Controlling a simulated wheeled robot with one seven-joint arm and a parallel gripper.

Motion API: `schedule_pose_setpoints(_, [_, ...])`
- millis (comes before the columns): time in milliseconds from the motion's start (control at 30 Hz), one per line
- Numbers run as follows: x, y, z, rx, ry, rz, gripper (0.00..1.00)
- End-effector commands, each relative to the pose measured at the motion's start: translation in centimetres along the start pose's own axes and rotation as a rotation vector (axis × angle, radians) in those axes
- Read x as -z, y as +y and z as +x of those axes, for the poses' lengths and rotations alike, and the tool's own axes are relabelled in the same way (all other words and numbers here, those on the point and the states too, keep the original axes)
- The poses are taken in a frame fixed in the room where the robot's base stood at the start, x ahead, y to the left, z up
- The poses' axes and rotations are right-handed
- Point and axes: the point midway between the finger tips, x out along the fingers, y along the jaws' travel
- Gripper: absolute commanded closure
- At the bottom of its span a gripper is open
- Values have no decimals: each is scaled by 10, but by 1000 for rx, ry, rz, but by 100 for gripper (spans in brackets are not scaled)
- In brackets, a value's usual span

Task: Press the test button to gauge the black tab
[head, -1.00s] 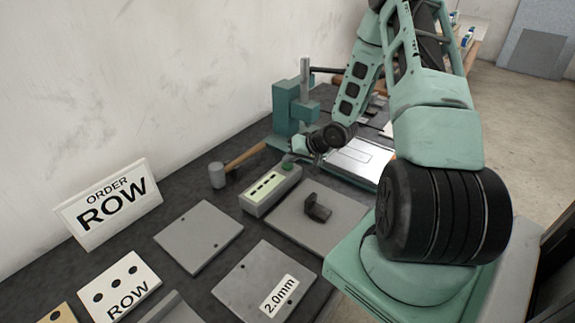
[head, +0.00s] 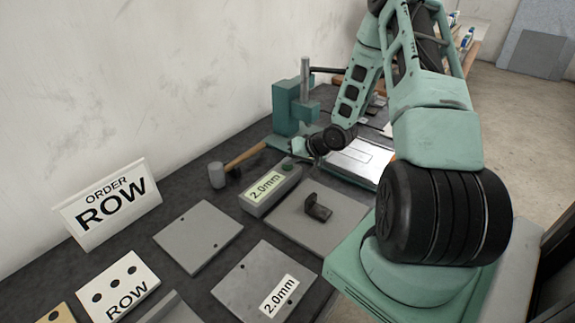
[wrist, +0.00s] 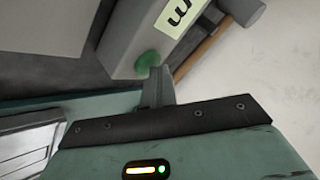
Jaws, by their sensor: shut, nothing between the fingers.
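The black tab (head: 318,207), a small L-shaped piece, sits on a grey plate (head: 289,226) in the head view. Left of it is the grey gauge box (head: 270,190), whose display reads 2.0mm. The green test button (head: 287,167) is at the box's far right end. It also shows in the wrist view (wrist: 149,63). My gripper (wrist: 157,72) is shut and empty, with its fingertips right at the green button; whether they touch it I cannot tell. In the head view my gripper (head: 300,149) is just beyond the button, partly hidden by my wrist.
A hammer (head: 217,174) lies behind the gauge box. A green press (head: 290,108) stands at the back. A 2.0mm-labelled plate (head: 255,275), another grey plate (head: 199,236), a ROW card (head: 122,284) and an ORDER ROW sign (head: 110,202) are at front and left.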

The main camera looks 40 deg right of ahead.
Motion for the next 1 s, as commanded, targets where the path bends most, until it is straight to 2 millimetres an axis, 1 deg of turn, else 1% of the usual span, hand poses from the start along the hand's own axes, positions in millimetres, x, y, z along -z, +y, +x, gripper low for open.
schedule_pose_setpoints(200, [0, -1, -1, 0, -2, 0, 100])
schedule_pose_setpoints(533, [9, -9, -13, 0, -1, 0, 100])
schedule_pose_setpoints(867, [9, -9, -12, 0, -1, 0, 100])
schedule_pose_setpoints(1000, [11, -12, -16, 0, 0, 0, 100])
